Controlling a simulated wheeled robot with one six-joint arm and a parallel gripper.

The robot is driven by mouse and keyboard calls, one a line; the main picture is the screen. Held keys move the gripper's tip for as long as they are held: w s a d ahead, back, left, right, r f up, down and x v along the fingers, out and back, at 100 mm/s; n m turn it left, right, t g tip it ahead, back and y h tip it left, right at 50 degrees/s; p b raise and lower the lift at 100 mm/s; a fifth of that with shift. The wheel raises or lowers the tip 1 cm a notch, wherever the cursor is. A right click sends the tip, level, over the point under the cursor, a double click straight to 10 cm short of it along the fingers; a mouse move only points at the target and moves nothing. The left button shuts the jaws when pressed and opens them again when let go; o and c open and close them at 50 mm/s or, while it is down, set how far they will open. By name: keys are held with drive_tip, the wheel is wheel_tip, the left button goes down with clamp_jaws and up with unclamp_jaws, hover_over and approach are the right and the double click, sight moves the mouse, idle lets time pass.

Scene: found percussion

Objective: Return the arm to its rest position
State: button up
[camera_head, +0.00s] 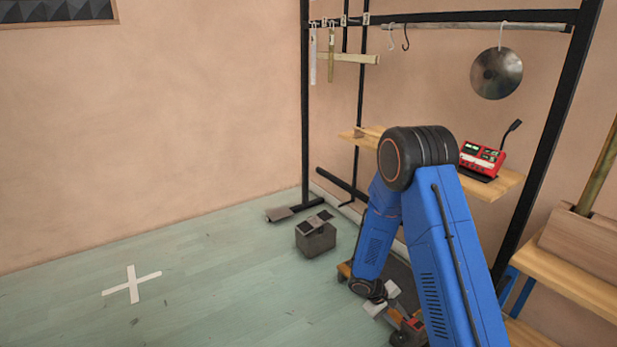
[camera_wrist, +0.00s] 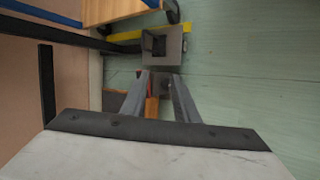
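My blue arm (camera_head: 440,240) is bent, with its black elbow joint (camera_head: 405,155) high and its forearm hanging down toward the floor. In the wrist view my gripper (camera_wrist: 160,75) has its two grey fingers apart, with a gap between them. I see nothing held between the fingers. A grey block-like object (camera_wrist: 163,47) lies beyond the fingertips, and an orange-brown piece (camera_wrist: 152,108) shows below through the gap. In the head view the gripper end is low and partly hidden behind my upper arm.
A black rack (camera_head: 306,100) bears a hanging metal disc (camera_head: 497,74), hooks and bars. A shelf holds a red device (camera_head: 481,158). A dark grey box (camera_head: 315,237) stands on the floor. A wooden bench (camera_head: 570,275) is at right. Floor around the white cross (camera_head: 131,284) is clear.

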drive_tip(key=s+d+r+m+y, duration=0.1)
drive_tip(key=s+r, duration=0.2)
drive_tip(key=r, duration=0.6)
drive_tip(key=s+r+m+t+y, duration=0.1)
drive_tip(key=s+r, duration=0.3)
drive_tip(key=r, duration=0.6)
drive_tip(key=s+d+r+m+y, duration=0.1)
drive_tip(key=s+r+m, duration=0.15)
drive_tip(key=r, duration=0.65)
drive_tip(key=s+a+r+t+y, duration=0.2)
drive_tip(key=s+r, duration=0.5)
drive_tip(key=s, duration=0.4)
drive_tip(key=s+a+r+t+y, duration=0.2)
drive_tip(key=s+r, duration=0.5)
drive_tip(key=s, duration=0.4)
drive_tip(key=shift+s+a, duration=0.15)
drive_tip(key=shift+a, duration=0.2)
